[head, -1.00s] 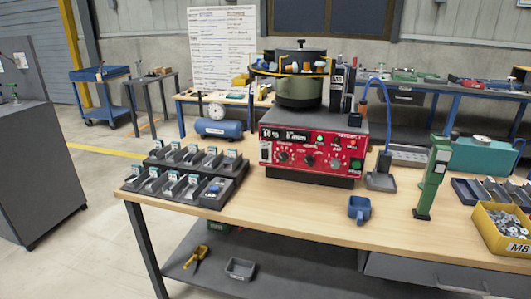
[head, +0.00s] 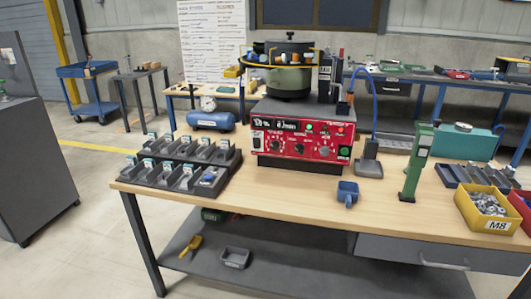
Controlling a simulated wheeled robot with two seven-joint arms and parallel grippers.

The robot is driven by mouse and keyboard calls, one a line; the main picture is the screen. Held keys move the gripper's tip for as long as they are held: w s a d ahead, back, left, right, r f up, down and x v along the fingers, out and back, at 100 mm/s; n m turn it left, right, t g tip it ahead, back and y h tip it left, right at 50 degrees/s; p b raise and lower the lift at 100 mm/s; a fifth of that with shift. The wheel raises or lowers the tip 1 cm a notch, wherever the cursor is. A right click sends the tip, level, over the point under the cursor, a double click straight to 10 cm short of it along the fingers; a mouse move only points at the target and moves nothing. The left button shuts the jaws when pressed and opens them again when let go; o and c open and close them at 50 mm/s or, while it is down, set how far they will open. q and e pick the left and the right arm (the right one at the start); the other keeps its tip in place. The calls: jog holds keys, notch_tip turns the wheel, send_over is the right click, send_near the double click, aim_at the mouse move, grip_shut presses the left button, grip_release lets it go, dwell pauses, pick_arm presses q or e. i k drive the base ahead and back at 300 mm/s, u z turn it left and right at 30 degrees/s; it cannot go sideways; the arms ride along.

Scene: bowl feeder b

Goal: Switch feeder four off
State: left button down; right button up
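The bowl feeder stands at the back middle of the workbench in the head view. Its red control panel (head: 302,138) faces me, with black knobs, a dark display and several buttons. A green button (head: 344,151) is at the panel's lower right. Small green and red lights show at its upper right. A white switch (head: 258,139) is at the panel's left end. The green bowl (head: 289,80) sits on top with orange and blue parts around its rim. I cannot read which feeder number this is. Neither of my grippers is in view.
A black rack of small bins (head: 181,164) is left of the feeder. A blue scoop (head: 347,193), a green upright stand (head: 415,165) and a yellow M8 bin (head: 487,213) are on the workbench (head: 300,207).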

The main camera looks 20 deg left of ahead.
aim_at(257, 144)
jog(key=z, duration=0.55)
jog(key=k, duration=1.2)
jog(key=z, duration=0.1)
jog(key=i, duration=0.45)
jog(key=u, duration=0.85)
jog(key=i, duration=1.35)
jog(key=z, duration=0.55)
